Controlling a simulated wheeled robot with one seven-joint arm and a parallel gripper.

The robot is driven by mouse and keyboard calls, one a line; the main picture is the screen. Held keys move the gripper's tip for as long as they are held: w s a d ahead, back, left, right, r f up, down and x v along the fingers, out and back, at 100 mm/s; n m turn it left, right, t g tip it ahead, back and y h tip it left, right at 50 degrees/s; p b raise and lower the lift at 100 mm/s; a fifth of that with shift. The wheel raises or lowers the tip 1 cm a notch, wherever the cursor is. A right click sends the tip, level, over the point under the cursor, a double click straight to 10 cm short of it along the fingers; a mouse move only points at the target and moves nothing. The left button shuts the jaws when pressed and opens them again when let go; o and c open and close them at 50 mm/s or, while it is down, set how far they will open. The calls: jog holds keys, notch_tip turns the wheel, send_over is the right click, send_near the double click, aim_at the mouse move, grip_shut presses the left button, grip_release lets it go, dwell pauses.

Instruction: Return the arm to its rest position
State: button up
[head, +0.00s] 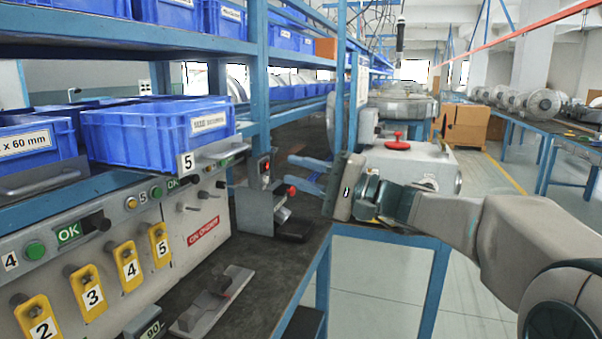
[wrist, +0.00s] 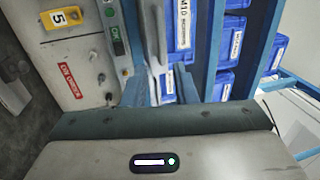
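My arm (head: 445,215) reaches in from the right edge of the head view, over the front of the bench. My gripper (head: 291,168) points left, toward the shelf and panel. Its two blue-grey fingers look apart, with nothing seen between them.
A dark bench top (head: 255,262) runs below, holding a grey bracket with a red knob (head: 291,190) and a flat metal fixture (head: 212,300). Left are a control panel (head: 195,225) and blue bins (head: 155,135). A white machine (head: 425,165) stands behind my gripper. The aisle is clear.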

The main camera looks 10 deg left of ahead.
jog(key=s+d+f+g+h+p, duration=0.2)
jog(key=s+d+f+h+p, duration=0.1)
jog(key=s+f+h+p, duration=0.7)
jog(key=s+d+n+h+p, duration=0.1)
jog(key=s+d+h+p, duration=0.3)
jog(key=d, duration=0.5)
jog(key=s+d+f+n+h+p, duration=0.1)
jog(key=s+d+h+p, duration=0.4)
jog(key=s+d, duration=0.3)
jog(key=shift+s+d+h, duration=0.2)
jog(key=shift+d+h, duration=0.1)
jog(key=shift+d, duration=0.35)
